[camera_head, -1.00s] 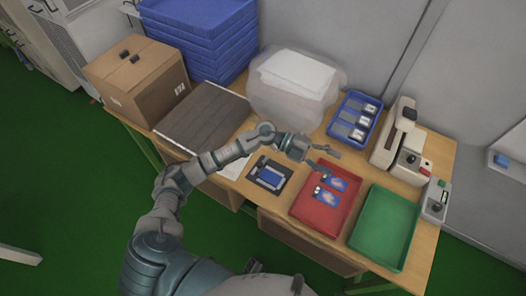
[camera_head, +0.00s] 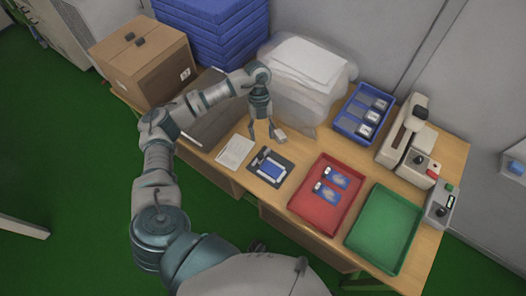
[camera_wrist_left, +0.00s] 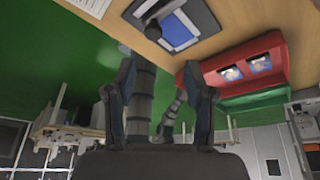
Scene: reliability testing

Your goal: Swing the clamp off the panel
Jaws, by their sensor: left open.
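A dark fixture (camera_head: 285,163) lies flat on the table, with a blue panel (camera_head: 268,169) in it. Light strips show along the panel's edges; I cannot make out the clamp's exact position there. The fixture (camera_wrist_left: 208,12) and blue panel (camera_wrist_left: 186,22) also show at the top of the left wrist view, with a dark rounded part over the panel. My left gripper (camera_head: 265,136) points down, open and empty, just behind the fixture and apart from it. Its two spread fingers (camera_wrist_left: 160,75) show in the wrist view with nothing between them. My right gripper is not seen.
A white sheet (camera_head: 235,151) lies left of the fixture. A red tray (camera_head: 318,218) with blue cards, a green tray (camera_head: 383,228) and a blue bin (camera_head: 349,119) stand to the right. A clear tub (camera_head: 290,92) stands behind my gripper. A beige machine (camera_head: 399,136) is at far right.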

